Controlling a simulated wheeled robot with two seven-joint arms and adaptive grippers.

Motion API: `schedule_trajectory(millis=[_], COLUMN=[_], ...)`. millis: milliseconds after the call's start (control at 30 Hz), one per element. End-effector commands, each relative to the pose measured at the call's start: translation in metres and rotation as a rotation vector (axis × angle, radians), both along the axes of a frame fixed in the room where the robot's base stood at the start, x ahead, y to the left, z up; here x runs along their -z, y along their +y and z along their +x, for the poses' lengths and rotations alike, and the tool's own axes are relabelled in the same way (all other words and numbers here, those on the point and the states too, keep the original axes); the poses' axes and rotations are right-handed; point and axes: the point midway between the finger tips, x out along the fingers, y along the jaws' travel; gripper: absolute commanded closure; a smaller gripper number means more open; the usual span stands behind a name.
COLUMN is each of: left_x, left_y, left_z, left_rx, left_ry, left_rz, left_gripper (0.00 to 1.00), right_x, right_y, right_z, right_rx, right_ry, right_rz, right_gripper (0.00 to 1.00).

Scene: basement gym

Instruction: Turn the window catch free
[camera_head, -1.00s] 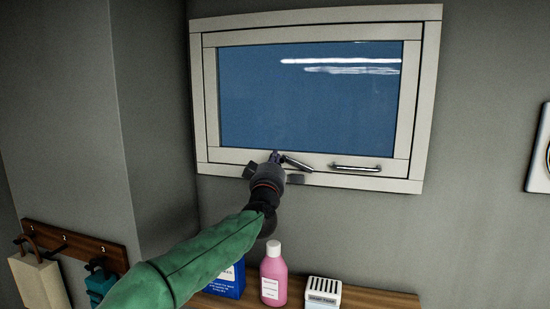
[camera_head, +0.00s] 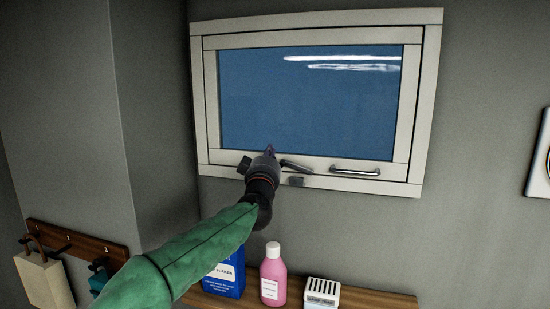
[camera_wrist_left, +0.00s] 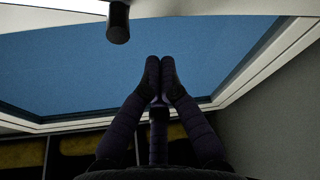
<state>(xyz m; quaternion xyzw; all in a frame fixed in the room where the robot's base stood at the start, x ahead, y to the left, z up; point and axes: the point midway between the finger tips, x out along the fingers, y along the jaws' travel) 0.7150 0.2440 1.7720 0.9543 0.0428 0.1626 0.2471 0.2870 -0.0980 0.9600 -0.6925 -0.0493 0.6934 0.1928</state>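The window catch (camera_head: 296,166) is a short dark grey lever on the lower rail of the white-framed window (camera_head: 423,100). It slants, its right end lower than its left. My left gripper (camera_head: 269,150) is at the lower rail, just left of the catch, its tips in front of the glass. In the left wrist view its dark fingers (camera_wrist_left: 160,68) are together at the tips, with nothing seen between them. A dark round-ended bar (camera_wrist_left: 118,24), apparently the catch, hangs apart from them at upper left. Whether any part touches the catch is hidden. My right gripper is out of view.
A shiny bar handle (camera_head: 355,171) is fixed on the rail right of the catch. Below, a shelf (camera_head: 384,299) holds a blue box (camera_head: 229,278), a pink bottle (camera_head: 273,276) and a white vented box (camera_head: 322,293). A hook board (camera_head: 85,243) is at left.

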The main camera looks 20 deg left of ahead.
Motion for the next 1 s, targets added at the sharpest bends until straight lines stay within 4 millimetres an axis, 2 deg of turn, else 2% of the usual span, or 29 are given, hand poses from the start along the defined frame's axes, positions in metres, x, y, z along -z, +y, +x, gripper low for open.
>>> schedule_trajectory(millis=[67,100,200,600,800,1000], left_x=[-0.016,-0.008,0.001,0.019,0.023,0.023], left_y=[0.009,0.005,0.003,-0.004,-0.004,-0.005], left_z=[-0.001,-0.009,-0.022,-0.08,-0.093,-0.095], left_rx=[-0.002,0.001,0.002,0.003,0.001,0.0], left_ry=[-0.001,-0.001,0.001,0.001,0.001,0.001], left_rz=[0.0,-0.001,0.0,0.001,0.001,0.001], left_gripper=[1.0,1.0,1.0,1.0,1.0,1.0], right_x=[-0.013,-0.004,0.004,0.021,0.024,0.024], right_y=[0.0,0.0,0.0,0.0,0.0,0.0], right_z=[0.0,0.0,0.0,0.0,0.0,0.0], right_rx=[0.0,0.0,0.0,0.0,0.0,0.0], right_ry=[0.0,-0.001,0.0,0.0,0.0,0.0], right_rz=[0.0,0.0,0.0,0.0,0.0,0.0], right_gripper=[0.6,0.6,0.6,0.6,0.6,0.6])
